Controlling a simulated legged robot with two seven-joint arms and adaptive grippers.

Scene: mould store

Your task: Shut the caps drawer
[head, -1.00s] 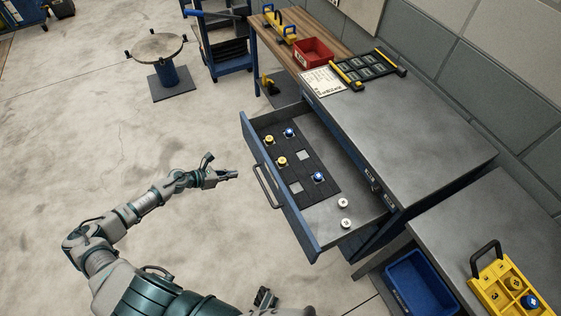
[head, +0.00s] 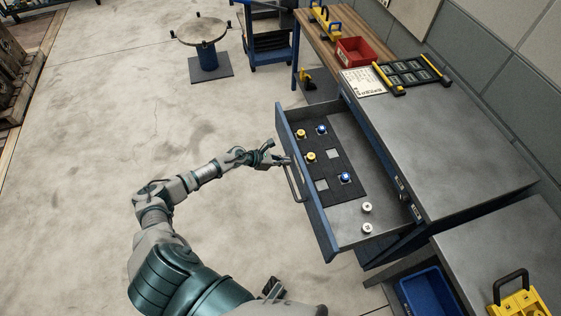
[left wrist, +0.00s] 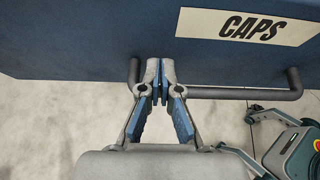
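The caps drawer (head: 318,212) stands pulled out from the steel-topped bench, its blue front facing my left arm. In the left wrist view its front (left wrist: 80,35) bears a CAPS label (left wrist: 246,26). Its dark bar handle (head: 294,184) also shows in the left wrist view (left wrist: 235,94). My left gripper (head: 284,160) is at the far end of the handle. In the wrist view its fingertips (left wrist: 159,75) are together, overlapping the bar near one end; I cannot tell whether they touch it. My right gripper (left wrist: 243,133) shows at lower right, fingers apart and empty.
A black insert (head: 328,161) in the drawer holds yellow and blue caps; two white caps (head: 367,207) lie beside it. A blue bin (head: 428,293) and yellow carrier (head: 520,303) are at lower right. A round stand (head: 205,32) is far back. Floor left of the drawer is clear.

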